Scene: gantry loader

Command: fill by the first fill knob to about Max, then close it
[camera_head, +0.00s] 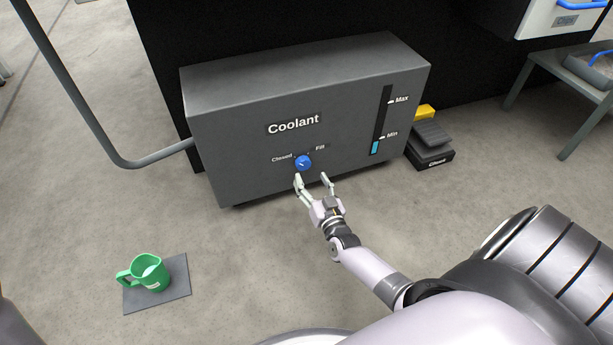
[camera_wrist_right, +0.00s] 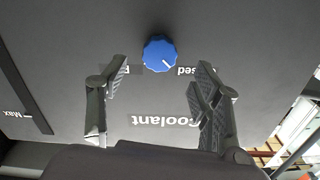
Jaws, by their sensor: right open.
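The grey coolant tank (camera_head: 240,165) carries a round blue fill knob (camera_head: 303,163) between the labels Closed and Fill. In the right wrist view, the white pointer on the blue knob (camera_wrist_right: 160,54) is turned toward Closed. The level gauge (camera_head: 381,118) at the tank's right shows a short cyan column (camera_head: 375,147) at the bottom, its top a little below Min; Max is far above. My right gripper (camera_head: 312,180) is open and empty just in front of and below the knob, apart from it. My left gripper is not in view.
A green jug (camera_head: 150,272) stands on a dark mat (camera_head: 178,290) on the floor at the lower left. A black pedal (camera_head: 432,157) and a yellow block (camera_head: 425,112) sit by the tank's right side. A grey pipe (camera_head: 95,125) joins the tank's left side.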

